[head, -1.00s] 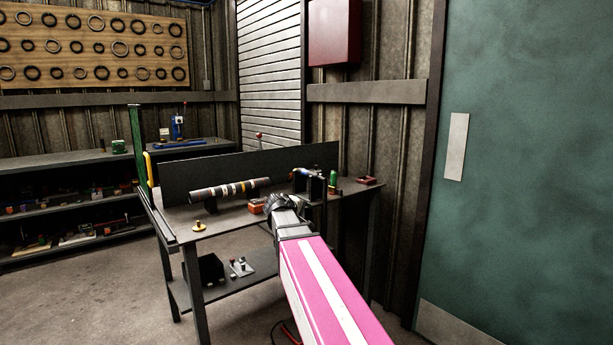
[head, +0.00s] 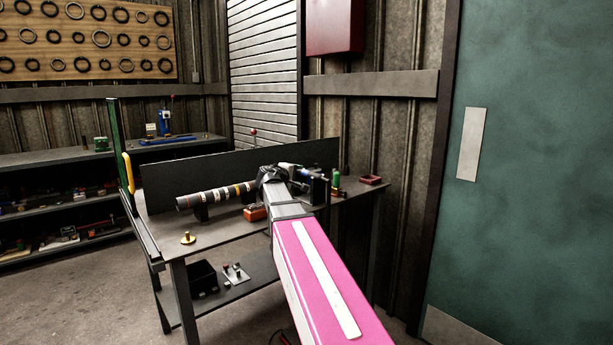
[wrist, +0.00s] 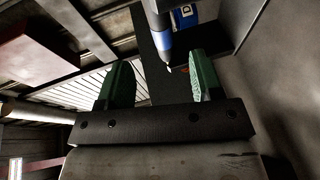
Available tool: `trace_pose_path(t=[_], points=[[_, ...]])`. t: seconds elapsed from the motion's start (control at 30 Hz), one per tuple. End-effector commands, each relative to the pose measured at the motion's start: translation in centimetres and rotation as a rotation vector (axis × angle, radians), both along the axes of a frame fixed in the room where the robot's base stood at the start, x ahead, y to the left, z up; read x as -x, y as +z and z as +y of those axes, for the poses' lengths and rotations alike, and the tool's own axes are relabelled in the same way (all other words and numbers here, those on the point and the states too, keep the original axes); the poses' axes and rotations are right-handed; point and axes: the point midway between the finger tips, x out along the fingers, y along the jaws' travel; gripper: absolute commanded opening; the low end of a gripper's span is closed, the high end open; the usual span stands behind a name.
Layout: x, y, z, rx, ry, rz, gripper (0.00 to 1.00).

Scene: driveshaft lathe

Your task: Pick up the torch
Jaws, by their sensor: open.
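In the wrist view, a grey cylinder with a blue band and a pointed end (wrist: 162,35) shows beyond my gripper (wrist: 158,68); it may be the torch, but I cannot be sure. Its tip appears between the two green fingers, which are apart with nothing held. I cannot tell how far beyond them it is. In the head view, my arm reaches over the workbench (head: 222,229), and its end partly hides the small items near a black block (head: 317,189). No torch is clearly visible there.
A striped shaft (head: 215,194) lies on supports left of my arm, before a dark back panel (head: 200,171). A green item (head: 336,181) and a red tray (head: 371,180) stand to the right. A brass piece (head: 188,239) is at the front left.

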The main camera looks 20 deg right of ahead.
Motion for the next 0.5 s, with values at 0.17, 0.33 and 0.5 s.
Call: trace_pose_path(t=[0.17,0.33,0.5], points=[[-1.8,-0.5,-2.1,-0.001,-0.002,0.001,0.6],[-2.8,-0.9,-3.5,-0.001,-0.001,0.0,0.6],[-3.3,-1.1,-4.4,-0.001,-0.001,0.0,0.6]])
